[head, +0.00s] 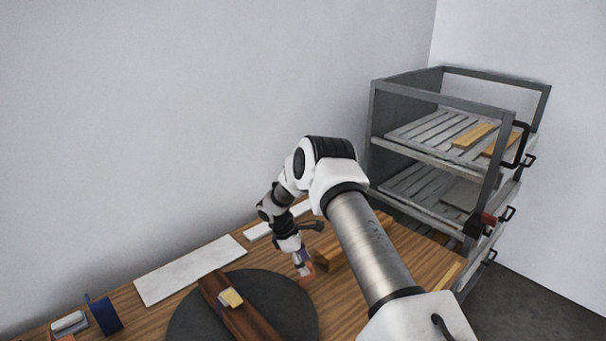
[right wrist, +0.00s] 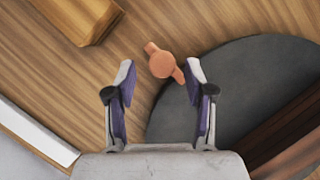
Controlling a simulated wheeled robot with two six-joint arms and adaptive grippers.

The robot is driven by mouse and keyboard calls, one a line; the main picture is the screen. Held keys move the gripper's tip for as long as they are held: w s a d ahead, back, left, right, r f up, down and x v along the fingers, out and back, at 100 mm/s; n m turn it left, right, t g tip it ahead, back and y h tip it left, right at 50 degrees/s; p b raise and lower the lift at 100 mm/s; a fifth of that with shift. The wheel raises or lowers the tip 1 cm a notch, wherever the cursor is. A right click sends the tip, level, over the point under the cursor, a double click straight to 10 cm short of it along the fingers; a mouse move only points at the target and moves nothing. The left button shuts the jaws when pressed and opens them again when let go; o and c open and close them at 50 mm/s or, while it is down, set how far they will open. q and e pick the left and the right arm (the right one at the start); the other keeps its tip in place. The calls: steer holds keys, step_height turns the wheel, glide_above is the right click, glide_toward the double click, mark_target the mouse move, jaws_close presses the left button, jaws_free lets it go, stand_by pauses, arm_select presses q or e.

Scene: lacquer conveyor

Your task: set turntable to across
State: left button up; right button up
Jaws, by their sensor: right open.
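The turntable (head: 290,300) is a dark grey disc on the wooden table, with a dark brown wooden bar (head: 250,325) lying across its top. In the right wrist view the disc (right wrist: 240,90) fills the right side. A small terracotta knob with a round middle and two short arms (right wrist: 162,64) sits at the disc's edge; it also shows in the head view (head: 306,275). My right gripper (right wrist: 159,76) is open, its fingertips on either side of the knob, with gaps visible. In the head view this gripper (head: 301,268) points down beside the disc. My left gripper is not in view.
A wooden block (head: 329,259) stands close to the right gripper. A pale flat board (head: 190,270) lies behind the turntable. A blue upright piece (head: 104,313) stands at the left. A grey slatted rack (head: 440,157) with wooden pieces stands at the right.

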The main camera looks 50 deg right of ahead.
steer(key=v, duration=1.2)
steer(key=shift+w, duration=0.1)
